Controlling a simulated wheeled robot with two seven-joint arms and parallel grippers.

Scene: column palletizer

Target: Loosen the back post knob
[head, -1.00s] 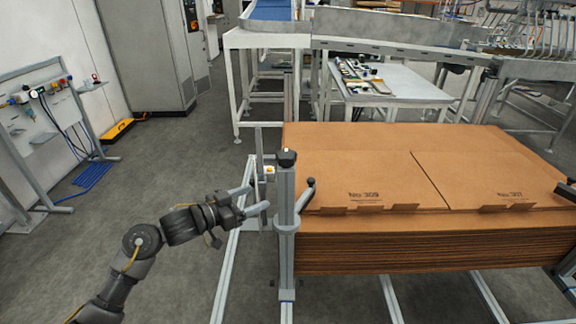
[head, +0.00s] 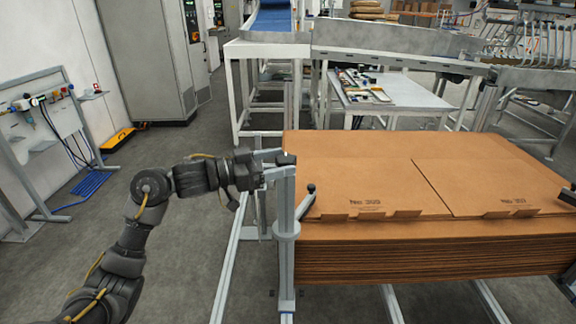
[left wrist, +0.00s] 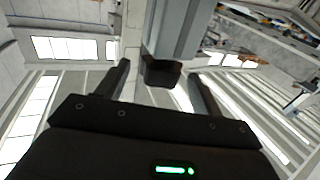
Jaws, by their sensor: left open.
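A black knob (head: 285,159) caps the upright grey post (head: 286,210) at the left front corner of the cardboard stack. A black-ended lever (head: 306,197) sticks out from this post. My left gripper (head: 273,164) is open at the post top, its fingers reaching toward the knob from the left. In the left wrist view, a dark knob (left wrist: 160,72) on the end of a grey post (left wrist: 176,28) appears between the open fingers. Contact cannot be told. A thinner post (head: 287,103) stands farther back, its top without a clear knob.
The stack of flat brown cardboard (head: 420,245) fills the right, close beside the post. Behind it are a white table (head: 410,95) with small items and a conveyor frame (head: 390,58). A tool stand (head: 45,130) is at the left. Floor between is free.

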